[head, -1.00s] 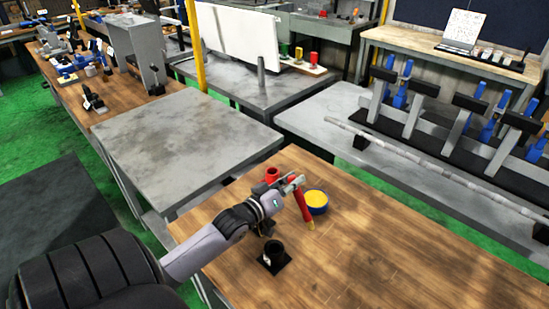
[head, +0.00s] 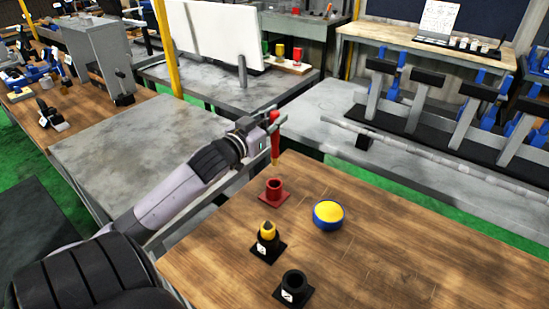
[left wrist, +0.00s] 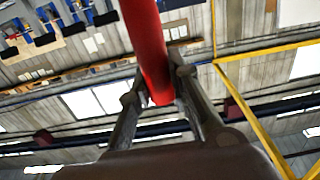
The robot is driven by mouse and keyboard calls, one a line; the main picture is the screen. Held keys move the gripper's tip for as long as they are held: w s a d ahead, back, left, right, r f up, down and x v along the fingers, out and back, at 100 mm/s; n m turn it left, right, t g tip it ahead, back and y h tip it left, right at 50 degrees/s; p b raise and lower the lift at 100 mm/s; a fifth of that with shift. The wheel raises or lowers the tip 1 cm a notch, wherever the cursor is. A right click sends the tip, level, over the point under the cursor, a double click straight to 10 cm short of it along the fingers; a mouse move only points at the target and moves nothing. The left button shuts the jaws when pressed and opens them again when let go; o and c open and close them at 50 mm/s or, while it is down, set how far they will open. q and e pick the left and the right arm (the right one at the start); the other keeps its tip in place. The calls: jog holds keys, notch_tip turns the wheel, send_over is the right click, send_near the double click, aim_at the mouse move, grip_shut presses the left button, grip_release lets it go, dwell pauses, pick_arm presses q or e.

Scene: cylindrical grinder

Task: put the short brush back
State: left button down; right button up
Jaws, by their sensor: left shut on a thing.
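My left gripper (head: 272,125) is shut on a slim red brush (head: 275,145), held upright with its tip down above the table. The left wrist view shows the red handle (left wrist: 150,45) between the two fingers (left wrist: 160,105). A red holder (head: 274,192) with an open top and square base stands on the wooden table, below the brush in the head view. The brush is apart from it; the exact alignment in depth is hard to tell. My right gripper is not in view.
A blue bowl with yellow contents (head: 328,214) stands right of the red holder. A black holder with a yellow-tipped thing in it (head: 267,240) and an empty black holder (head: 294,287) stand nearer. The wooden table (head: 420,260) is clear to the right.

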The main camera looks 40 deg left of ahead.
aim_at(274, 158)
pick_arm(q)
jog(key=f, duration=0.8)
jog(key=shift+a, duration=0.2)
notch_tip(274, 158, down, 5)
jog(key=shift+r, duration=0.1)
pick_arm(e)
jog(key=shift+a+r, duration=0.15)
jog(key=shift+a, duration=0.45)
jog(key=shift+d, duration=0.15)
pick_arm(q)
jog(key=shift+f, duration=0.2)
jog(key=c, duration=1.5)
grip_release()
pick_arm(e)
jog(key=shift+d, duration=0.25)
